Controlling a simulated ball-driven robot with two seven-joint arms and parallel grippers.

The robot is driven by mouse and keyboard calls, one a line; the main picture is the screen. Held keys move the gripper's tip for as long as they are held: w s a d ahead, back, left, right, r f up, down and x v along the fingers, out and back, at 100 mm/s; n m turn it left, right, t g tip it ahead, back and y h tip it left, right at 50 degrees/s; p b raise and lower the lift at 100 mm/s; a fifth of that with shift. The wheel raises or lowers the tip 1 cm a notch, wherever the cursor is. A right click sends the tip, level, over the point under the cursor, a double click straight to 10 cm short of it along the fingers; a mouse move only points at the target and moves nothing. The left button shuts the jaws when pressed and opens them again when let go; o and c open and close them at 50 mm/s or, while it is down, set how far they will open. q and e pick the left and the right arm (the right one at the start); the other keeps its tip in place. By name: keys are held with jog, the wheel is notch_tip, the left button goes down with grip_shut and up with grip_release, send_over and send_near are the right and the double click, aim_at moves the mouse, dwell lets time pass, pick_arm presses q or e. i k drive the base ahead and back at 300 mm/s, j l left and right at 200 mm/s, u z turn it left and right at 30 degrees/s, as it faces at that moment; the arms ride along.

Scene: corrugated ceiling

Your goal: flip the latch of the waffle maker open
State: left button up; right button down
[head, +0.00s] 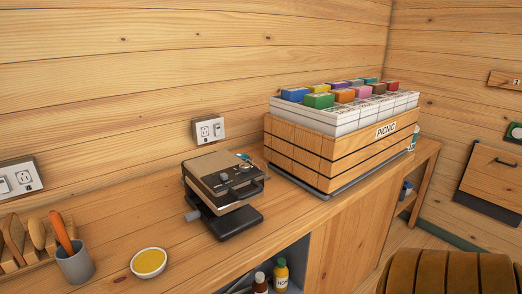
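The waffle maker (222,194) stands on the wooden counter, left of the wooden crate. Its brown-topped lid with dark sides sits above a black base. A dark handle and small knobs show on the side facing me, and a grey cylindrical part sticks out at its lower left. The latch is too small to make out clearly, so I cannot tell its position. Neither of my grippers is in the head view.
A wooden crate (296,159) marked PICNIC, full of colourful-topped boxes, stands right of the waffle maker. Bottles (280,275) stand on a shelf below. Counter in front is clear.

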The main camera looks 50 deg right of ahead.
aim_at(223, 175)
jog(key=k+l, duration=0.15)
jog(key=l, duration=0.25)
jog(key=k+l, duration=0.1)
jog(key=l, duration=0.25)
jog(key=k+l, duration=0.15)
jog(key=l, duration=0.25)
jog(key=k+l, duration=0.1)
jog(key=l, duration=0.25)
jog(key=k+l, duration=0.15)
jog(key=l, duration=0.25)
